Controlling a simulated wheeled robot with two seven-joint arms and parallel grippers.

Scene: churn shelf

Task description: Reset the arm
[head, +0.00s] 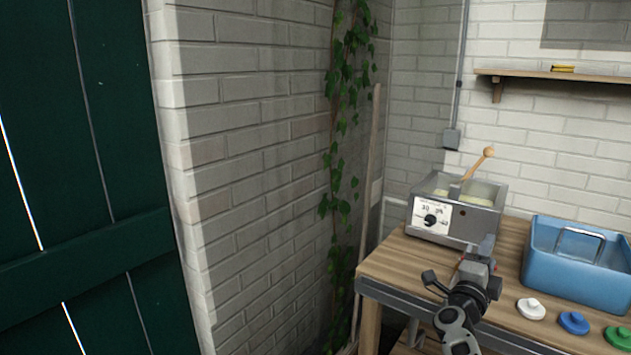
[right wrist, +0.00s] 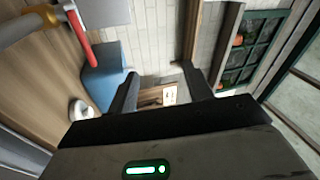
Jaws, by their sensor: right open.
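My right gripper (head: 484,252) is at the front of the wooden bench in the head view, in front of the grey metal machine. In the right wrist view its two dark fingers (right wrist: 160,76) stand apart with nothing between them, so it is open and empty. My left gripper is in neither view.
The grey machine (head: 431,219) with a dial and a wooden-handled tool (head: 478,162) stands on the bench (head: 398,262). A blue tub (head: 547,284) is to its right. White (head: 530,308), blue (head: 573,322) and green (head: 618,338) lids lie in front. A green door (head: 75,200) is at left.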

